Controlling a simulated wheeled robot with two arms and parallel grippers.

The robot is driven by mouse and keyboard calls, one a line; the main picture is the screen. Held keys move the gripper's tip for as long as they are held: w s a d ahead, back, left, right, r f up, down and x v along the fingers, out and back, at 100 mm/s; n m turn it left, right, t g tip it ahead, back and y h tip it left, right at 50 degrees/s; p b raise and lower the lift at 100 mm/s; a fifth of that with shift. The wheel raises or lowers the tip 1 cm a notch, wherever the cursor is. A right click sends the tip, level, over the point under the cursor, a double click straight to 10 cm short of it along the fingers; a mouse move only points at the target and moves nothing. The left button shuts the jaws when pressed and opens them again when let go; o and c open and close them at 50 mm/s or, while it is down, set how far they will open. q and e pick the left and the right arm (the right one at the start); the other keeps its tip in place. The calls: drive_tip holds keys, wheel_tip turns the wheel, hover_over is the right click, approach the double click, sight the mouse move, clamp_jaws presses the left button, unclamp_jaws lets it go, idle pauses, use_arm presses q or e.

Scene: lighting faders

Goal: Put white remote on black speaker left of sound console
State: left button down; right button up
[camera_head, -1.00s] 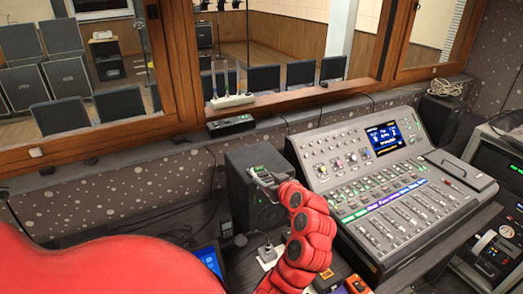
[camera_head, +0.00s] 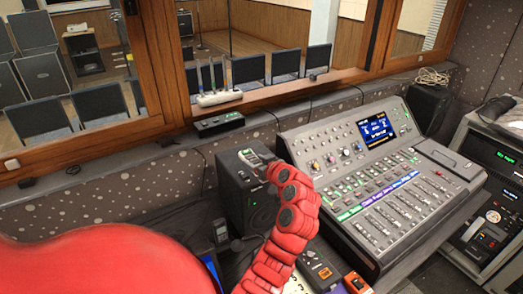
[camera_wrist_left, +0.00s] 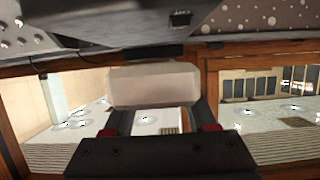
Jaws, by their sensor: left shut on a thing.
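The black speaker (camera_head: 236,196) stands left of the sound console (camera_head: 372,185). My left gripper (camera_head: 260,162) is over the speaker's top, at the end of the red arm. In the left wrist view the gripper (camera_wrist_left: 157,112) is shut on a pale white block, the white remote (camera_wrist_left: 155,84). In the head view the remote is small and mostly hidden by the gripper. The dark grey surface of the speaker (camera_wrist_left: 110,25) fills the top of the wrist view, close to the remote; I cannot tell whether they touch. My right gripper is not in view.
Another black speaker (camera_head: 426,106) is right of the console. A rack (camera_head: 492,190) stands far right.

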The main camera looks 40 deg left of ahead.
use_arm(q)
drive_tip(key=w+a+p, duration=0.1)
drive_tip(key=w, duration=0.1)
drive_tip(key=w+a+p, duration=0.1)
drive_tip(key=w+a, duration=0.1)
drive_tip(key=w, duration=0.1)
drive_tip(key=w+a+p, duration=0.1)
drive_tip(key=w, duration=0.2)
drive_tip(key=shift+a+f, duration=0.35)
drive_tip(key=shift+a, duration=0.05)
drive_tip(key=shift+w+a+f, duration=0.2)
drive_tip(key=shift+w+a, duration=0.2)
drive_tip(key=shift+w, duration=0.35)
drive_tip(key=shift+f+p, duration=0.15)
drive_tip(key=shift+p, duration=0.45)
wheel_tip(320, 180, down, 2)
drive_tip(key=shift+f+p, duration=0.1)
drive_tip(key=shift+p, duration=0.35)
drive_tip(key=shift+w+f, duration=0.1)
drive_tip(key=shift+f, duration=0.4)
